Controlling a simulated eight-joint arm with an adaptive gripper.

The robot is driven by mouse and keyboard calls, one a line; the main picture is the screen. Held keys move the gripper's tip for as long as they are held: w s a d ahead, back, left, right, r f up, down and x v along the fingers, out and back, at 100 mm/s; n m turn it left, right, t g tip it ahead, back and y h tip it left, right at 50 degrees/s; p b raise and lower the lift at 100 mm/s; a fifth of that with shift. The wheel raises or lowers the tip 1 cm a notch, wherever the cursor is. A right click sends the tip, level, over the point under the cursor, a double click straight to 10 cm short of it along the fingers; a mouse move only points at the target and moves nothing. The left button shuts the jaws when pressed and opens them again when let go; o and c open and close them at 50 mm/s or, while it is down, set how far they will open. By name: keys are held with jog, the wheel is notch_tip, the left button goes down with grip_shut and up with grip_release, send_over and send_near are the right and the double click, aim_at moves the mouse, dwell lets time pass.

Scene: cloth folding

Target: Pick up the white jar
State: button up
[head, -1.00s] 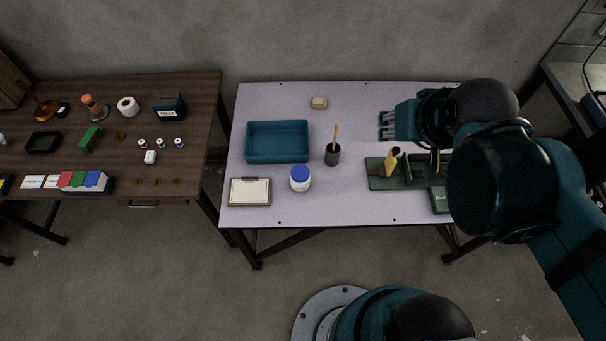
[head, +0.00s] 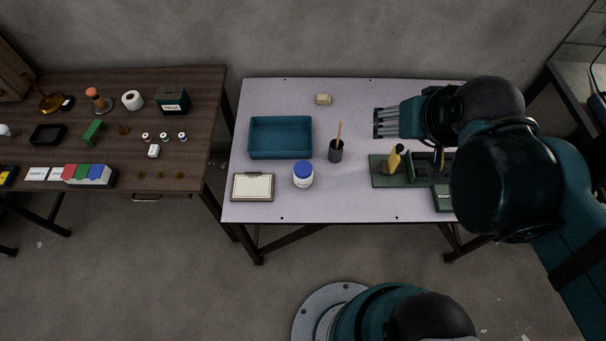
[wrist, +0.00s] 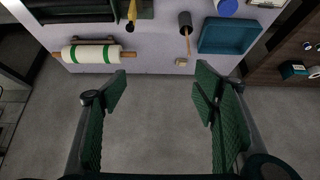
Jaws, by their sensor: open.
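The white jar (head: 303,178) with a blue lid stands upright near the front edge of the white table (head: 345,208), left of its middle. It also shows at the top edge of the wrist view (wrist: 227,7), mostly its blue lid. My gripper (head: 380,123) is in the head view above the right back part of the table, to the right of and behind the jar, well apart from it. In the wrist view its two green fingers (wrist: 158,88) are spread wide with nothing between them.
A teal tray (head: 252,149), a dark pen cup (head: 335,154), a clipboard (head: 253,187) and a small beige block (head: 323,99) share the table. A green rack (head: 381,180) stands at the right. A rolling pin (wrist: 90,54) lies near the edge. A brown table (head: 180,182) with many items is left.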

dwell(0.3)
jog(key=n+g+b, duration=0.6)
jog(key=n+g, duration=0.1)
jog(key=n, duration=1.1)
send_over(303, 167)
jog(key=f, duration=2.8)
jog(key=shift+d+f, duration=0.25)
jog(key=shift+f, duration=0.15)
jog(key=shift+s+a+f, duration=0.1)
jog(key=shift+a+f, duration=0.15)
jog(key=shift+f, duration=0.3)
jog(key=shift+f+b, duration=0.6)
jog(key=shift+f, duration=0.65)
jog(key=shift+f+b, duration=0.9)
jog(key=shift+f, duration=1.75)
